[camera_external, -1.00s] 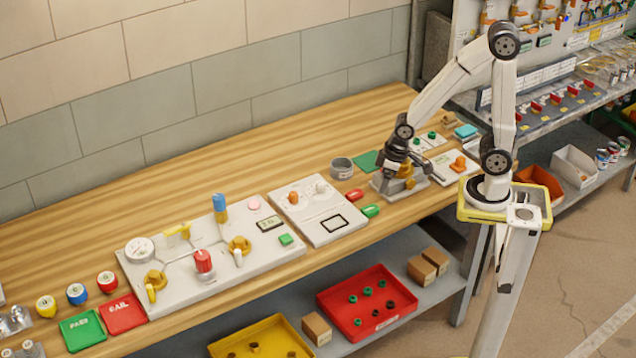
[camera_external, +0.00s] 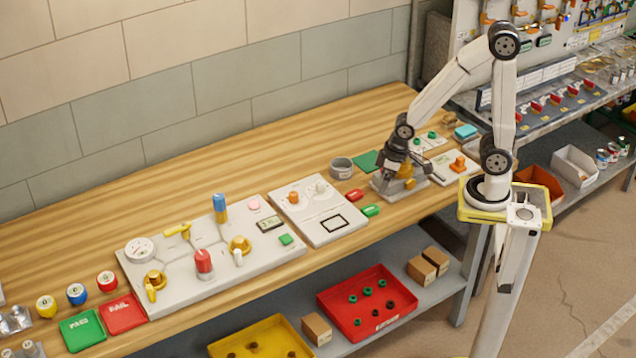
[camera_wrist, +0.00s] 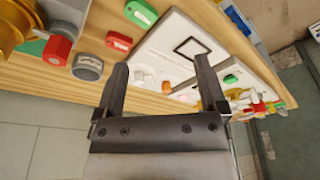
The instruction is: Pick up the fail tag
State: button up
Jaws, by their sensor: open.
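A small red tag (camera_external: 354,195), which I take to be the fail tag, lies on the wooden bench between the white panel and the grey valve fixture. It also shows in the wrist view (camera_wrist: 119,41), beyond my left finger. A green tag (camera_external: 371,211) lies beside it, towards the bench's front edge, and shows at the top of the wrist view (camera_wrist: 141,12). My gripper (camera_wrist: 160,66) is open with nothing between its fingers. In the external view my gripper (camera_external: 389,171) is at the valve fixture, right of the red tag and apart from it.
A grey cup (camera_external: 342,167) stands behind the red tag. The valve fixture (camera_external: 415,186) with its gold body is close to my gripper. A white panel (camera_external: 302,231) lies to the left. Red FAIL (camera_external: 124,314) and green PASS (camera_external: 82,331) trays are far left. The bench's back strip is clear.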

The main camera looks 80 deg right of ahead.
jog(key=m+g, duration=0.3)
jog(key=m, duration=2.3)
send_over(355, 193)
notch_tip(355, 193, down, 5)
jog(key=shift+r, duration=0.1)
jog(key=shift+f, duration=1.3)
jog(key=shift+f, duration=0.1)
